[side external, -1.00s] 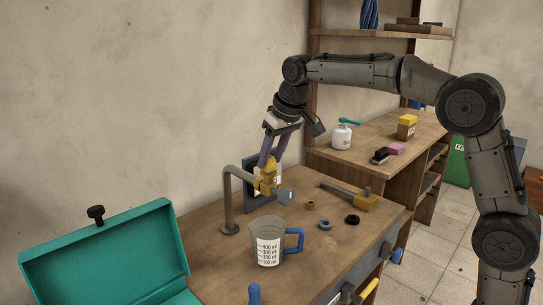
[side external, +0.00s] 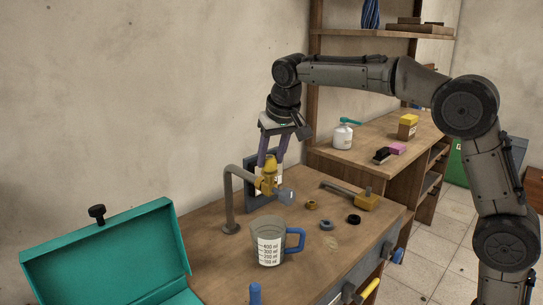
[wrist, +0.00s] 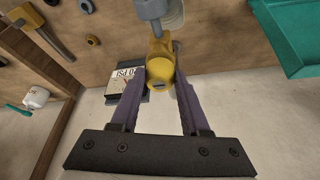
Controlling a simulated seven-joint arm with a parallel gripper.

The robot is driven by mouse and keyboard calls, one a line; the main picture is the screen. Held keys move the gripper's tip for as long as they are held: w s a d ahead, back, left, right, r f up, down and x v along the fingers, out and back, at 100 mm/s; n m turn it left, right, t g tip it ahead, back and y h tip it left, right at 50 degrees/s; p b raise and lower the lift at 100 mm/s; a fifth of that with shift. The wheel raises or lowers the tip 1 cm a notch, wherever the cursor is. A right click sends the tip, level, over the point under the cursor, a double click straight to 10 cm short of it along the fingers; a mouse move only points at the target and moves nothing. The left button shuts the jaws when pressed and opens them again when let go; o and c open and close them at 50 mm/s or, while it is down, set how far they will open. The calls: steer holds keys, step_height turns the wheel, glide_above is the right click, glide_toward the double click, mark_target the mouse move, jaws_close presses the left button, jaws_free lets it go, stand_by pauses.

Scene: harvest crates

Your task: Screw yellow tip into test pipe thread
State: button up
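The grey test pipe (side external: 229,200) rises from the workbench and bends right. A yellow fitting, apparently with the yellow tip (side external: 270,160) on top, sits at its end. A grey-blue piece (side external: 286,196) juts out at its lower right. In the wrist view the yellow part (wrist: 160,68) lies between my fingers. My gripper (side external: 270,163) comes from above, its purple fingers on either side of the yellow part; it also shows in the wrist view (wrist: 161,78). Whether the fingers press on it is unclear. The thread is hidden. A dark plate with a white label (wrist: 125,82) stands behind.
A measuring jug (side external: 268,247) with a blue handle stands in front of the pipe. A yellow-headed tool (side external: 366,202) and small rings (side external: 353,219) lie to the right. An open teal box (side external: 105,255) is at left. The bench between has some clear room.

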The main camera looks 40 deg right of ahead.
steer(key=shift+o, duration=1.2)
steer(key=shift+d+n+y, duration=0.1)
steer(key=shift+n+y, duration=0.2)
steer(key=shift+n, duration=0.5)
steer(key=shift+d+n+y, duration=0.1)
steer(key=shift+n+y, duration=0.3)
steer(key=shift+n, duration=0.5)
steer(key=shift+n+y, duration=0.3)
steer(key=shift+n, duration=0.6)
steer(key=shift+d, duration=0.1)
